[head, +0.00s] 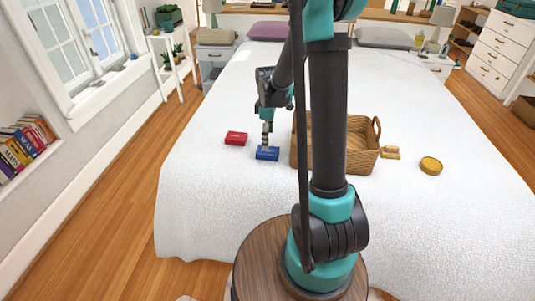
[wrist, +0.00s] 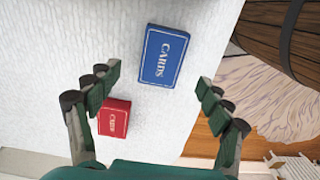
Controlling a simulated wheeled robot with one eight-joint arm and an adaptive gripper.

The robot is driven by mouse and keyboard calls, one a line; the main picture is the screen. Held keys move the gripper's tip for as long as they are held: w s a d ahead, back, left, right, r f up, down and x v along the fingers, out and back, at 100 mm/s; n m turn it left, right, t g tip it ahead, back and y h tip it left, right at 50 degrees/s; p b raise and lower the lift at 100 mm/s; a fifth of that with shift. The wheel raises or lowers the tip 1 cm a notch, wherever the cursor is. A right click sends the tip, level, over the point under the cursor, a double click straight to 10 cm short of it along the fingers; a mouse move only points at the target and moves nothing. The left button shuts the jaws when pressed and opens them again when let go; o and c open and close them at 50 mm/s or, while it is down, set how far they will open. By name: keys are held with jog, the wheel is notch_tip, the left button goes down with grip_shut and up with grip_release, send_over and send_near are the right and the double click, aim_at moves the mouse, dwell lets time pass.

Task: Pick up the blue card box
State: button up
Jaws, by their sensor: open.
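The blue card box (head: 267,153) lies flat on the white bed, near its front edge. In the wrist view the blue card box (wrist: 163,56) lies with its "CARDS" label up, ahead of and between the fingertips. My gripper (head: 267,140) hangs above the blue box in the head view, with its fingers over or just behind it. In the wrist view my gripper (wrist: 162,92) is open, its two green-padded fingers wide apart and empty. A red card box (head: 236,138) lies to the left; it also shows beside the left finger in the wrist view (wrist: 114,118).
A wicker basket (head: 365,158) stands right of the blue box, partly behind my arm. Small yellow items (head: 390,153) and a round yellow tin (head: 431,166) lie further right. The bed (head: 210,205) is clear in front and left.

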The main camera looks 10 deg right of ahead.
aim_at(268, 153)
jog(key=shift+s+f, duration=0.15)
jog(key=shift+f, duration=2.75)
jog(key=c, duration=1.4)
